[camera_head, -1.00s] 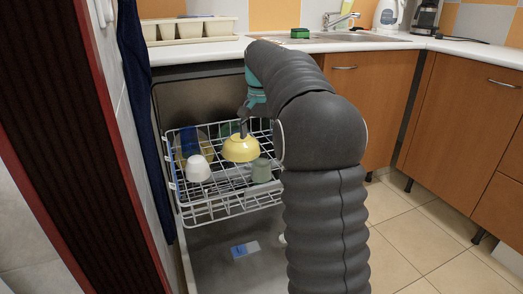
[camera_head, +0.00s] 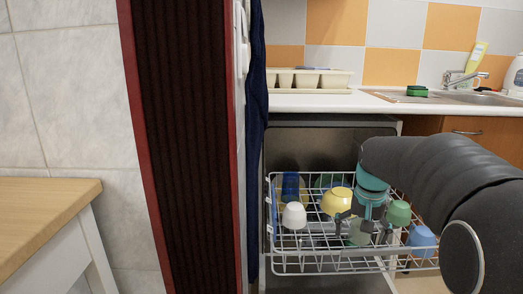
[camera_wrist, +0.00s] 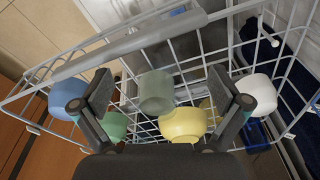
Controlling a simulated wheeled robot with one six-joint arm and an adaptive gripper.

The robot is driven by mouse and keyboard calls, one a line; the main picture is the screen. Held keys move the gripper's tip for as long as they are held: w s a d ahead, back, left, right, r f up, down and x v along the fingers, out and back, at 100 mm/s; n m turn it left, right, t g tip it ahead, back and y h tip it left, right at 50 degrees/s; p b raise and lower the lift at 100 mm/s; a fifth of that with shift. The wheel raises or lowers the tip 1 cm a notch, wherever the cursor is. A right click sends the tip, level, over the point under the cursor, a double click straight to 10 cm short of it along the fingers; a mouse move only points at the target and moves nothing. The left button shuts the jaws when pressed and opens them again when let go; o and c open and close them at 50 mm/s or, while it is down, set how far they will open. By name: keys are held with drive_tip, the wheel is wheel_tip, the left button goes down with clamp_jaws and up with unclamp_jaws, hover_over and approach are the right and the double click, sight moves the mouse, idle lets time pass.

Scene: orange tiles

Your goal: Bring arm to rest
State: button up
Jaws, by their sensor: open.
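My gripper (camera_head: 365,225) is open and empty above the upper dishwasher rack (camera_head: 300,268), at the end of my bent arm. The wrist view shows its two fingers (camera_wrist: 161,88) spread wide, pointing into the rack. The yellow bowl (camera_head: 337,204) sits in the rack, just left of the gripper in the head view; it also shows near the right finger in the wrist view (camera_wrist: 183,125). A grey-green cup (camera_wrist: 156,92) shows between the fingers, below them. Whether a finger touches any dish, I cannot tell.
The rack also holds a white cup (camera_head: 294,216), a green cup (camera_head: 398,212), a blue cup (camera_head: 421,240) and a blue glass (camera_head: 290,186). A dark red-framed panel (camera_head: 185,150) stands left, beyond a wooden table (camera_head: 40,205). The counter (camera_head: 330,104) runs above the dishwasher.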

drive_tip(key=s+a+r+n+t+p, duration=0.1)
drive_tip(key=s+a, duration=0.3)
drive_tip(key=s, duration=0.8)
drive_tip(key=s+a+r+n+t+p, duration=0.1)
drive_tip(key=s+a+n+t+p, duration=0.1)
drive_tip(key=s, duration=1)
drive_tip(key=shift+s+a+r+n+t, duration=0.25)
drive_tip(key=shift+a+n+t, duration=0.3)
drive_tip(key=shift+a, duration=0.85)
